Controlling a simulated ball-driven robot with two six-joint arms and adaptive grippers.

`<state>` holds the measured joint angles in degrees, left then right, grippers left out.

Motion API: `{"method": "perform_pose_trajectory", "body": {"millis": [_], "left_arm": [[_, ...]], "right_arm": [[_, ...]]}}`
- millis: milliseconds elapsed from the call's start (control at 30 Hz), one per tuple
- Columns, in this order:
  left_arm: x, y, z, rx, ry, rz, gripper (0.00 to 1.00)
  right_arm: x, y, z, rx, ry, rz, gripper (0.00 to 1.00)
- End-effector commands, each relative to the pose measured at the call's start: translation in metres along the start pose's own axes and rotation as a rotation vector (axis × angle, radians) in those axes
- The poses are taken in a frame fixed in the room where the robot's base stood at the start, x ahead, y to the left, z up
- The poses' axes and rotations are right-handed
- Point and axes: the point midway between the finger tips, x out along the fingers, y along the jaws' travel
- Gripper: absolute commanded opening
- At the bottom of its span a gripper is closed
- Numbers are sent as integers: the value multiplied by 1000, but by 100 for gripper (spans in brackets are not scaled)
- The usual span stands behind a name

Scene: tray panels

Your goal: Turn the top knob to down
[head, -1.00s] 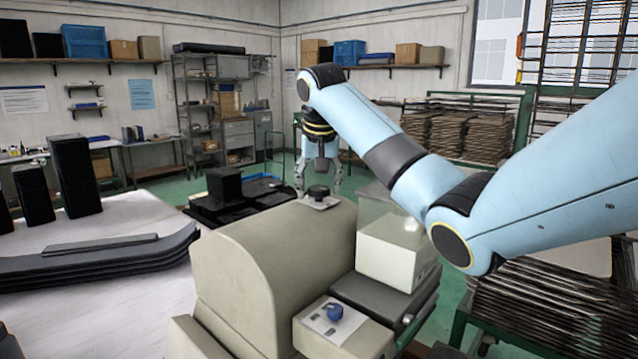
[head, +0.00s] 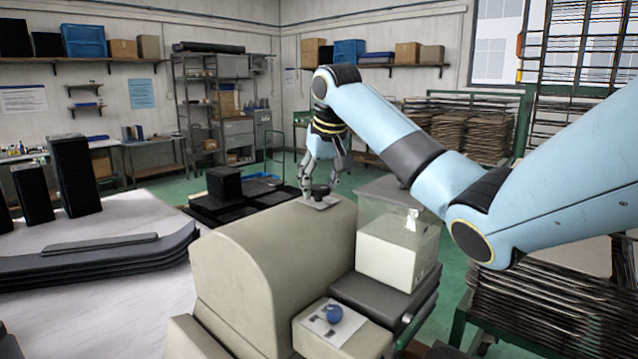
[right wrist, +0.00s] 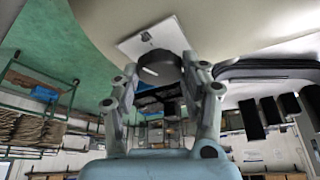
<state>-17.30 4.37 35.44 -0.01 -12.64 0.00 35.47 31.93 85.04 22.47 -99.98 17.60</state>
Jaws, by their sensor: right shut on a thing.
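The top knob (head: 320,191) is dark and round. It sits on a small light plate (head: 322,203) on top of the beige machine housing (head: 265,255). My right gripper (head: 319,183) has come down on the knob and is shut on it. In the right wrist view, the black knob (right wrist: 158,69) is between the two fingers of my right gripper (right wrist: 164,82), with a short pale line on its face. The white plate (right wrist: 128,45) beside it carries a small dark mark; I cannot read it. My left gripper is not in view.
A blue knob (head: 333,314) sits on a lower front box of the machine. A clear-topped pale box (head: 397,250) stands close under my right arm. A white table (head: 95,300) with dark curved panels (head: 100,258) is at the left.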

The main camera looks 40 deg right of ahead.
Motion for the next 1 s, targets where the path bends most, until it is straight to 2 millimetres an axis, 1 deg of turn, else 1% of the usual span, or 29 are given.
{"method": "perform_pose_trajectory", "body": {"millis": [300,1000], "left_arm": [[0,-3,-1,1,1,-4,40],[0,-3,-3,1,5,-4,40]], "right_arm": [[-1,3,-1,-278,2,-114,12],[0,6,-4,-889,2,-371,12]]}}
